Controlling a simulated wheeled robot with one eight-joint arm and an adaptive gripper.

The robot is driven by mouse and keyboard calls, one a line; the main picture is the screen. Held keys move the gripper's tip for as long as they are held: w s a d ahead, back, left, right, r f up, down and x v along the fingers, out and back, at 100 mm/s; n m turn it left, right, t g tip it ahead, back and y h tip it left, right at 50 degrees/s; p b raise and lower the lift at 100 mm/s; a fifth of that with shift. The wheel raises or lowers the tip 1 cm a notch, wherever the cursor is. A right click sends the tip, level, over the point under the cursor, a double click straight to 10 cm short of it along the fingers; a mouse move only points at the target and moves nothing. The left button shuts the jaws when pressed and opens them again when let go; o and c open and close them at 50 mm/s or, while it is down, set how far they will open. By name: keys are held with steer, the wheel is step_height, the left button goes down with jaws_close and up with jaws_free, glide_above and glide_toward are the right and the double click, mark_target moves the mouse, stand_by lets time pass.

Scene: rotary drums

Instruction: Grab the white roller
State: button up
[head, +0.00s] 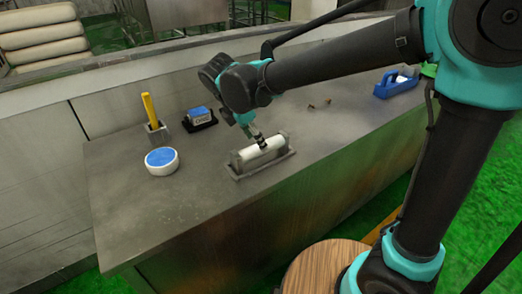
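The white roller (250,152) lies on its side in a grey holder (262,169) on the metal counter. It shows on both sides of my gripper's fingers. My gripper (261,145) reaches down to the roller's middle, with its dark fingertips at the roller's top. The fingers are small here, and I cannot tell whether they are closed around the roller or only beside it. The roller rests level in the holder.
On the metal counter (190,205) stand a white round container with a blue top (161,160), a yellow-handled tool (151,112) in a holder, a blue box (199,116) on a black tray and a blue carrier (396,85). The counter's front left is clear.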

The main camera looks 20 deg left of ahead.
mark_target(281, 141)
steer(key=x, duration=0.5)
steer(key=shift+d, duration=0.2)
steer(key=shift+c, duration=0.3)
jaws_close()
